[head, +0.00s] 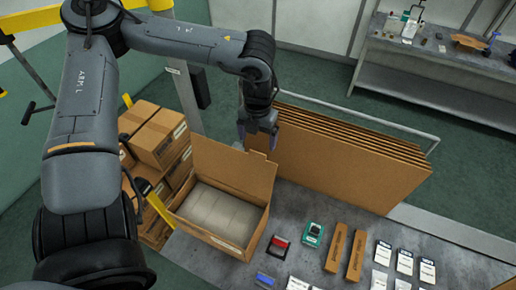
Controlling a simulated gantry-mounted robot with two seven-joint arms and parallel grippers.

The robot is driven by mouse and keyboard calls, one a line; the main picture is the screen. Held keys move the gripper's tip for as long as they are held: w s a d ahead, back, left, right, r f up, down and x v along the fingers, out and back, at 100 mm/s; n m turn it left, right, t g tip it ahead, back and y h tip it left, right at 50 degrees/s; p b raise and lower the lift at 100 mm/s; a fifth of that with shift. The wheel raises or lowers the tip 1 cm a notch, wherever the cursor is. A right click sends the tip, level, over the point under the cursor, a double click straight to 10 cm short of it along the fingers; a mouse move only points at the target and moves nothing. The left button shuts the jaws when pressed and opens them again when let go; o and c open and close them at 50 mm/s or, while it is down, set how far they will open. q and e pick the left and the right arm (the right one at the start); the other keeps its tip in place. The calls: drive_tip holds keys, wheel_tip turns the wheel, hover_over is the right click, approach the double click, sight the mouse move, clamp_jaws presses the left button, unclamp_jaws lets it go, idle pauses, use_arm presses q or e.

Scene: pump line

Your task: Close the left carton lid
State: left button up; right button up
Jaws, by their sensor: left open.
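The left carton (228,240) is an open brown box at the left end of the grey table. Pale grey packs fill its inside. Its lid (233,170) stands up along the carton's far side, leaning slightly back. My left gripper (258,146) hangs just beyond the lid's top edge, near its right corner, fingers pointing down. It holds nothing that I can see. Its lower fingers are small in the picture, and I cannot tell whether they touch the lid. My right gripper is out of view.
Flat cardboard sheets (340,165) stand in a row right of my left gripper, close to it. A red-black item (278,247), a green device (313,234), two brown narrow boxes (346,250) and several white packets lie on the table. Stacked cartons (158,138) stand at left.

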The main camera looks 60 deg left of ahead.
sight(258, 153)
use_arm(q)
drive_tip(key=shift+f+p, duration=0.3)
drive_tip(key=shift+f, duration=2.75)
drive_tip(key=c, duration=1.5)
drive_tip(key=shift+r, duration=0.1)
